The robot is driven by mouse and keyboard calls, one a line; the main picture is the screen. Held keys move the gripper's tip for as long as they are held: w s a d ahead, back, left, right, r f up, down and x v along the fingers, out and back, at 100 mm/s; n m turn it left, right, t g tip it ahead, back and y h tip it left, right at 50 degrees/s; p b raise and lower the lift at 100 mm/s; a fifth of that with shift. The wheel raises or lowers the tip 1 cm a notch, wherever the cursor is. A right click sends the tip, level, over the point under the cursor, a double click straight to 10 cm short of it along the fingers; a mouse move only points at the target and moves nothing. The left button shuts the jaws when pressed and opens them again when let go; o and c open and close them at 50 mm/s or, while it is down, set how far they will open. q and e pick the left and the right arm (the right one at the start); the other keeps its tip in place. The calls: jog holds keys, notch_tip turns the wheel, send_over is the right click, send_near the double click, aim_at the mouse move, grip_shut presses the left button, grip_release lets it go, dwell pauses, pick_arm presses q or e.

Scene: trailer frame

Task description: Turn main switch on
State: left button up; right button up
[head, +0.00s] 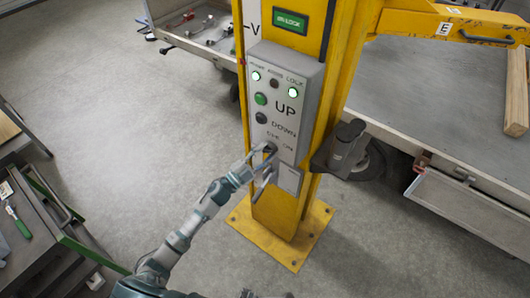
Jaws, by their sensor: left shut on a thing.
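A grey control panel (296,78) is mounted on a yellow post (276,210) in the middle of the head view. It has lit lamps (293,92) at the top, a green UP button (261,99) and a dark DOWN button (261,118). The main switch (270,147) sits low on the panel, under small lettering, and is mostly hidden by my fingers. My left gripper (265,165) is at this switch, shut on it. Whether the switch is turned cannot be told. My right gripper is not in view.
The post stands on a yellow base plate (311,238) bolted to the floor. A black bracket-like part (346,148) sticks out at the post's right. A grey trailer bed (440,95) lies at right, and a tool bench (28,225) at left. The floor between is free.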

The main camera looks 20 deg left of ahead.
pick_arm(q)
jog(key=shift+f, duration=0.1)
jog(key=o, duration=1.1)
jog(key=shift+o, duration=0.2)
jog(key=v, duration=1.2)
jog(key=shift+f, duration=0.1)
